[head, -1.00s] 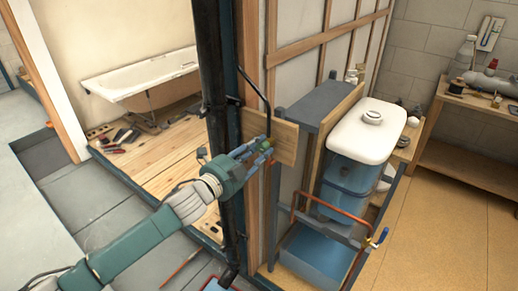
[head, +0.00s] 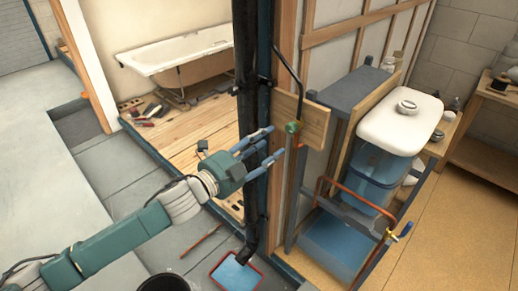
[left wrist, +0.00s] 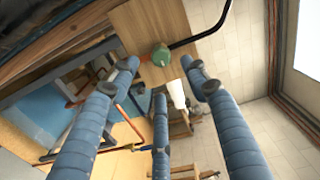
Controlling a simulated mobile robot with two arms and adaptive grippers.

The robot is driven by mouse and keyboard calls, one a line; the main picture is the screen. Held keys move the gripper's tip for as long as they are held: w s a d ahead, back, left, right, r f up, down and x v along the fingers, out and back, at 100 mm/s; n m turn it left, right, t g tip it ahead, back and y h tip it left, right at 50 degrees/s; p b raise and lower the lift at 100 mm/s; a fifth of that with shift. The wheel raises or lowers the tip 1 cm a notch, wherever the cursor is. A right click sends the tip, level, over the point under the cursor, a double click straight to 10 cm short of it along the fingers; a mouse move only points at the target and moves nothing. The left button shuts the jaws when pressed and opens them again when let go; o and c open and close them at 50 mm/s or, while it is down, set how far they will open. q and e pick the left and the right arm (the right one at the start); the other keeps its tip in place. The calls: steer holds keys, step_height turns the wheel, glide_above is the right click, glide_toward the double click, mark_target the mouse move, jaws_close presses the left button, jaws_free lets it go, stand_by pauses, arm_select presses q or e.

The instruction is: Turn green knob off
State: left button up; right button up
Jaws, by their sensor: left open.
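The green knob (head: 292,127) sits on a small wooden board (head: 315,124) fixed to the wall frame, where a black pipe comes down to it. In the left wrist view the knob (left wrist: 161,55) shows ahead of the fingers, near the top middle, with the board (left wrist: 150,27) behind it. My left gripper (head: 268,145) is open and empty, with its blue fingers spread. Its fingertips are to the left of the knob and a little below it, apart from it. My right gripper is in neither view.
A thick black vertical pipe (head: 246,110) stands close to my left gripper. A blue water tank with a white lid (head: 400,118) and a copper pipe (head: 350,190) are to the right. A red-rimmed blue tray (head: 236,273) lies on the floor below.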

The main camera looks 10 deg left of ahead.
arm_select(q)
steer(key=shift+v, duration=1.55)
steer(key=shift+f, duration=0.1)
steer(key=w+a+f+n+y, duration=0.25)
steer(key=a+f+n, duration=0.2)
steer(key=f, duration=0.55)
steer(key=w+a+f+n+y, duration=0.1)
steer(key=a+f+n+y, duration=0.3)
steer(key=f, duration=0.6)
steer(key=s+a+f+n+g+y, duration=0.15)
steer(key=s+a+f, duration=0.3)
steer(key=f, duration=0.65)
steer(key=s+a+f+n+g+y, duration=0.1)
steer(key=s+a+f+n+g, duration=0.3)
steer(key=f, duration=0.8)
steer(key=s+f+n+g, duration=0.2)
steer(key=s+f, duration=0.5)
steer(key=s, duration=0.4)
steer(key=s+f+n+g+y, duration=0.1)
steer(key=s+f, duration=0.6)
steer(key=s, duration=0.4)
steer(key=s+f+n+g, duration=0.2)
steer(key=s+f, duration=0.6)
steer(key=s, duration=0.2)
steer(key=s+d+f+n+g, duration=0.1)
steer(key=s+f+n+g, duration=0.1)
steer(key=s, duration=1.3)
steer(key=shift+s+d+f+g, duration=0.15)
steer(key=shift+s+f+g, duration=0.15)
steer(key=shift+f, duration=0.2)
